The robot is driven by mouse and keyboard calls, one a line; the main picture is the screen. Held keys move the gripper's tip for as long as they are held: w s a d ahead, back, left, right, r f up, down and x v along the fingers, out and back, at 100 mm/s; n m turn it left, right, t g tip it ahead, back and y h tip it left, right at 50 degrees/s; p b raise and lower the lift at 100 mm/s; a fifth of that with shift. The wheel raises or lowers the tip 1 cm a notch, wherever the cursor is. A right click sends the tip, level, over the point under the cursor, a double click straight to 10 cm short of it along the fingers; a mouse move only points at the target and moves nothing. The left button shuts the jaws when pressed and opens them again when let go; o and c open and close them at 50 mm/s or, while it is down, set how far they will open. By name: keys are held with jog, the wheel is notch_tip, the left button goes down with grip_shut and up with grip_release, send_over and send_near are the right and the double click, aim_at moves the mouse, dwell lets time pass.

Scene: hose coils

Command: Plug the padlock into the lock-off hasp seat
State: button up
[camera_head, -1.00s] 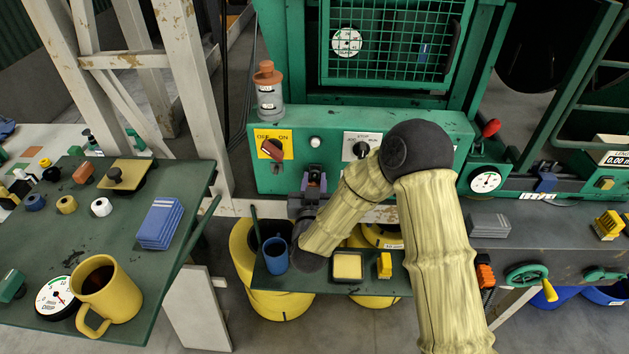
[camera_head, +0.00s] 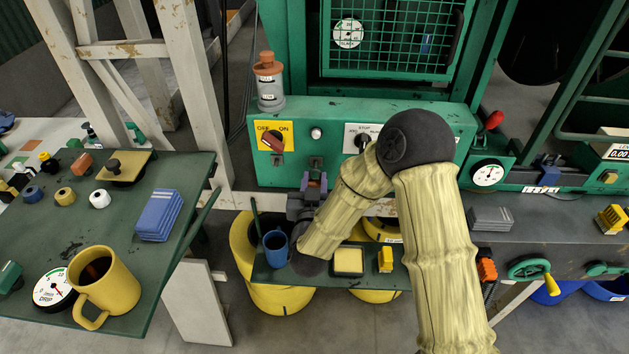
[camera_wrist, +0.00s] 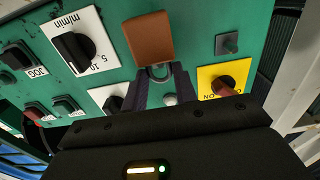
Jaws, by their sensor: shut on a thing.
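The padlock (camera_wrist: 150,38) shows in the wrist view as a brown block with a grey metal shackle. My gripper (camera_wrist: 163,84) is shut on it near the shackle, with a dark finger on either side. A small dark square fitting (camera_head: 277,163) sits below the yellow OFF/ON switch plate, and a similar one (camera_head: 316,163) sits just above my gripper. I cannot tell which is the hasp seat. The padlock appears apart from the fitting (camera_wrist: 228,44) in the wrist view.
The green panel (camera_head: 225,130) carries the yellow switch plate (camera_head: 288,128), a white button and a dial. Below is a small shelf (camera_head: 315,284) with a blue mug (camera_head: 275,247) and yellow items. A cluttered green table (camera_head: 190,262) stands at left.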

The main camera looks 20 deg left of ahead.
jog(key=b+v, duration=0.2)
jog(key=v, duration=0.4)
dwell(0.4)
jog(key=shift+a, duration=0.1)
jog(key=b, duration=0.5)
send_near(275, 167)
jog(key=shift+x, duration=1.9)
jog(key=shift+x, duration=1.25)
jog(key=shift+f, duration=0.1)
dwell(0.5)
